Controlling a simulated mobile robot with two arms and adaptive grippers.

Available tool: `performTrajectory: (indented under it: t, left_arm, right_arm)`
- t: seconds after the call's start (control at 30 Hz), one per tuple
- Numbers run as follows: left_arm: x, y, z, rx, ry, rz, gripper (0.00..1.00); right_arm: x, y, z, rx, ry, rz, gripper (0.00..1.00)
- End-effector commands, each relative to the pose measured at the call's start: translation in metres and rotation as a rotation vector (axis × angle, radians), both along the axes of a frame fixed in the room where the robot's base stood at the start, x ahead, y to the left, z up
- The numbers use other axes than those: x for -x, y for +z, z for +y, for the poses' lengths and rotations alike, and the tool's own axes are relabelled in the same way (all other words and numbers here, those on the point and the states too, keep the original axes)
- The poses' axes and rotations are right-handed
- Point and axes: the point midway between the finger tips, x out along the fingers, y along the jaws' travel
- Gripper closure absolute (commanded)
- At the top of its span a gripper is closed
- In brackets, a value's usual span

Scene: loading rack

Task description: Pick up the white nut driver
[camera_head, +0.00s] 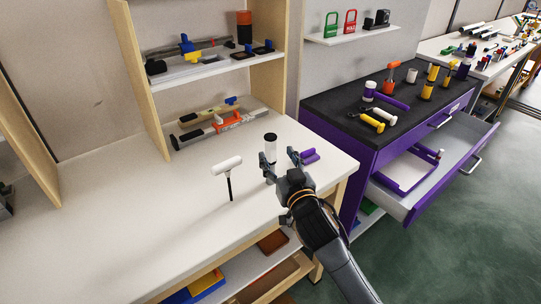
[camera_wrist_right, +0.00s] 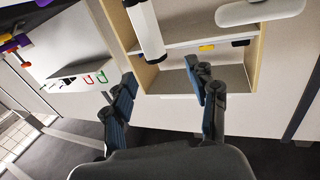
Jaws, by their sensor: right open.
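The white nut driver (camera_head: 270,151) appears to be the upright white cylinder with a black top on the white bench. In the right wrist view it is the white handle with a dark end (camera_wrist_right: 146,28), at the top. My right gripper (camera_head: 281,159) is open and empty. It is close to the driver on its near side, its fingers (camera_wrist_right: 160,80) spread toward it; I cannot tell whether they touch. The lower driver is partly hidden by a finger. My left gripper is in neither view.
A white T-handle tool with a black shaft (camera_head: 227,166) stands left of the driver. A purple item (camera_head: 309,155) lies right of my gripper. A wooden shelf (camera_head: 205,72) stands behind. An open purple drawer (camera_head: 450,160) juts out at right. The bench's left part is clear.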

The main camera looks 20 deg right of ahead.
Motion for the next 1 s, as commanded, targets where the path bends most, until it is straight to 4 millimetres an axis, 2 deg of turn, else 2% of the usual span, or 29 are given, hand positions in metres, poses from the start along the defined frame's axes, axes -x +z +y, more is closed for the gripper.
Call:
performTrajectory:
  t: [0.1,0.37,0.57,0.7,1.0]
  left_arm:
    - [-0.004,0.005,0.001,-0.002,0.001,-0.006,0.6]
    - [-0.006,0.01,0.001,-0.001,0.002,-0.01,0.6]
    - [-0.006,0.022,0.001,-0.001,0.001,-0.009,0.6]
    - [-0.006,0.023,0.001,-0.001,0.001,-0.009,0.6]
    - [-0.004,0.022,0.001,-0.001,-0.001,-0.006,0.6]
  right_arm:
    - [-0.022,0.002,0.001,0.001,0.001,-0.001,0.42]
    - [-0.041,0.001,0.0,0.001,0.001,0.001,0.42]
    - [-0.07,0.003,-0.007,0.002,-0.001,0.002,0.42]
    - [-0.085,0.0,-0.006,0.001,0.0,0.002,0.42]
    - [-0.088,-0.001,-0.006,0.0,0.001,0.002,0.42]
